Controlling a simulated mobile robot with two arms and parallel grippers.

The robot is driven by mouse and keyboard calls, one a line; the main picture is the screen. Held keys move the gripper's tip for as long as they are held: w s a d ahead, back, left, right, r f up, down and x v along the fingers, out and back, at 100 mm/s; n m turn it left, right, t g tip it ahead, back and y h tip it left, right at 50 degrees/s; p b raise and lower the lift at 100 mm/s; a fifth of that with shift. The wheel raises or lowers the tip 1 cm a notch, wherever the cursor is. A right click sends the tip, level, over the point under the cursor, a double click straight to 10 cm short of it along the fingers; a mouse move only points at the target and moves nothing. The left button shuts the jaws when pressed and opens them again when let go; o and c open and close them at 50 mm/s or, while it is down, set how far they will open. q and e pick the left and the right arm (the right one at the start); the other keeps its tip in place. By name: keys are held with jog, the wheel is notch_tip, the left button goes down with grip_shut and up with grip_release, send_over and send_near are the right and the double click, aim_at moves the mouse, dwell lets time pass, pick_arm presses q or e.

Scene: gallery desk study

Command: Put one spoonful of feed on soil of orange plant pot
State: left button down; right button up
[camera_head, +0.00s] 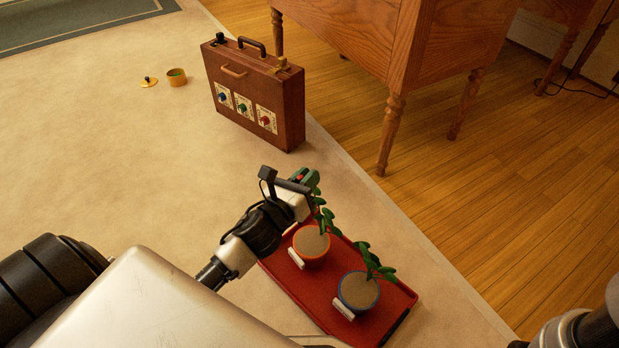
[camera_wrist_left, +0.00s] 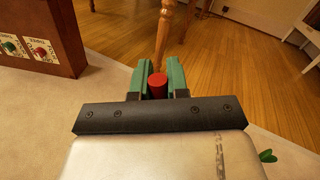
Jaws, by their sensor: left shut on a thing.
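The orange plant pot (camera_head: 311,243) stands on a red tray (camera_head: 291,279), with pale soil and a green leafy plant. My left gripper (camera_head: 303,177) is just beyond it, above the upper end of the tray. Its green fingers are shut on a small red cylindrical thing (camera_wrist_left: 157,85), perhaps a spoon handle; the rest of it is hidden. A small yellow pot (camera_head: 177,77) with greenish contents, perhaps the feed, stands open on the carpet at the upper left. My right gripper is out of view; only part of that arm shows at the lower right.
A blue-rimmed plant pot (camera_head: 358,291) stands on the same tray, nearer me. A yellow lid (camera_head: 149,82) lies beside the yellow pot. A brown case (camera_head: 257,100) with colored knobs stands beyond the tray. A wooden desk (camera_head: 355,40) stands behind.

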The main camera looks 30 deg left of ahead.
pick_arm(q)
jog(key=a+n, duration=0.2)
jog(key=n, duration=0.1)
jog(key=shift+a+f, duration=0.3)
jog(key=shift+f, duration=0.1)
jog(key=a+n, duration=0.1)
jog(key=a+f+n, duration=0.1)
jog(key=n, duration=0.1)
jog(key=shift+a+f+n+t+b, duration=0.1)
jog(key=shift+f+n+t+b, duration=0.15)
jog(key=shift+n+t+b, duration=0.05)
jog(key=shift+a+f+n+y, duration=0.25)
jog(key=shift+a+f+n, duration=0.25)
jog(key=shift+n, duration=0.35)
jog(key=shift+a+f+n+y, duration=0.25)
jog(key=shift+a+f+n, duration=0.2)
jog(key=shift+n, duration=0.4)
jog(key=shift+f, duration=0.15)
